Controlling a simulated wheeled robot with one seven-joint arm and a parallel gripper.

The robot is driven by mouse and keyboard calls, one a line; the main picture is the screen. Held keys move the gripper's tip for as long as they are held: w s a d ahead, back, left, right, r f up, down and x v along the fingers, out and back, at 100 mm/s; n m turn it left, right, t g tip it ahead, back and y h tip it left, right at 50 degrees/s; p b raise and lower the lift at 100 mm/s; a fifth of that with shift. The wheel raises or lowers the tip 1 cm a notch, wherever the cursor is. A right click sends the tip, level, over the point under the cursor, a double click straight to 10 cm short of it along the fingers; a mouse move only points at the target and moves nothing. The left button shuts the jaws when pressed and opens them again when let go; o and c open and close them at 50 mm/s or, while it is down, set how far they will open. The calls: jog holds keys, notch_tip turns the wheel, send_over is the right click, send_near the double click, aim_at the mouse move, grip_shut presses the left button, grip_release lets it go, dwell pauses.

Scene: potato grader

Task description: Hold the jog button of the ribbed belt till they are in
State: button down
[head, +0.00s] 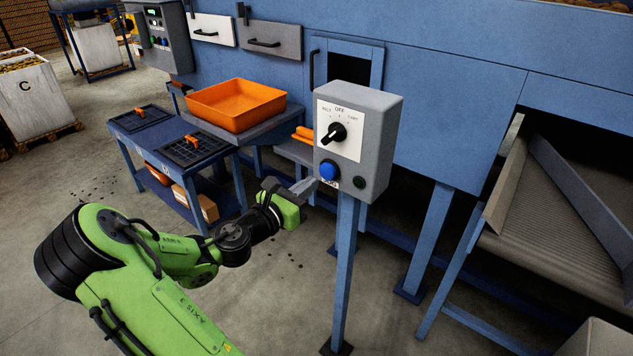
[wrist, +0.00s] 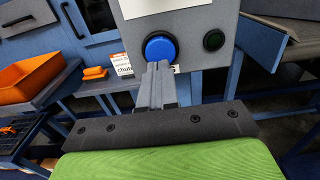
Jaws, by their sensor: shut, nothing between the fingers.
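The blue jog button (head: 328,171) is on the lower front of a grey control box (head: 378,125) on a blue post. In the wrist view the button (wrist: 160,46) is right beyond my fingertips. My gripper (head: 312,183) is shut and empty, its tips at or just below the button; I cannot tell whether they touch it. A rotary selector (head: 334,134) with a white pointer is above the button, and a dark green button or lamp (head: 360,183) is to its right. The ribbed belt (head: 560,245) is at the right, and no potatoes show on its visible part.
An orange tray (head: 236,105) stands on a shelf left of the box. A blue table (head: 150,135) with dark grid-like panels is further left. Blue machine legs (head: 432,240) stand behind the post. A crate marked C (head: 28,98) is at the far left.

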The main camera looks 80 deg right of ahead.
aim_at(325, 173)
jog(key=x, duration=0.3)
jog(key=shift+s+d, duration=0.1)
jog(key=shift+d, duration=0.15)
